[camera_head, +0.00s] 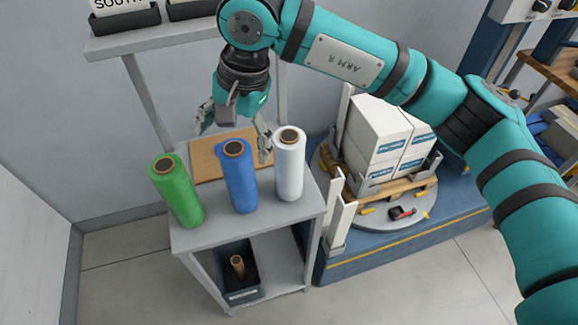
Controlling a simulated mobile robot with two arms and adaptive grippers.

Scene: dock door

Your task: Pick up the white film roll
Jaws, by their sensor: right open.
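The white film roll (290,166) stands upright at the right end of the grey stand's top (262,215). A blue film roll (239,178) stands to its left, and a green film roll (177,192) is at the far left. My right gripper (234,138) is open, pointing down above the back of the stand. One finger is close to the white roll's upper left side; I cannot tell whether it touches. The other finger is off to the left, behind the blue roll. Nothing shows between the fingers. My left gripper is not in view.
A brown board (207,160) lies at the back of the stand's top. A dark bin (240,280) with a cardboard core is on the lower shelf. White boxes (383,138) on a pallet stand on a turntable at the right. A shelf (150,41) with dark trays is above.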

